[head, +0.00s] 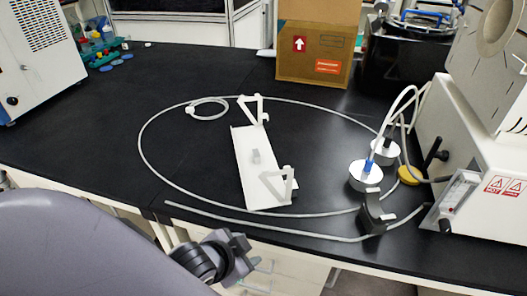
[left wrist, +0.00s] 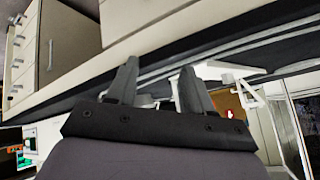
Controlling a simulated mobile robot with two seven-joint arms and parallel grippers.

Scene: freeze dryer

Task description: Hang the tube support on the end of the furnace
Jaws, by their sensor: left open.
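A white plate (head: 250,178) with a triangular bracket at each end lies on the black bench in the middle of the head view. A black curved bracket (head: 375,214) stands near the bench's front edge at the right. I cannot tell for certain which is the tube support. The white furnace-like unit (head: 480,160) with red warning labels stands at the right; its upper part, with a round opening, is cut off. My left gripper (head: 246,255) is open and empty, below and in front of the bench edge, apart from both pieces. It also shows in the left wrist view (left wrist: 157,82). My right gripper is not in view.
A long white tube (head: 143,150) loops around the plate. White round flanges (head: 366,178) with hoses stand beside the unit, near a yellow part (head: 409,175). A cardboard box (head: 314,55) is at the back.

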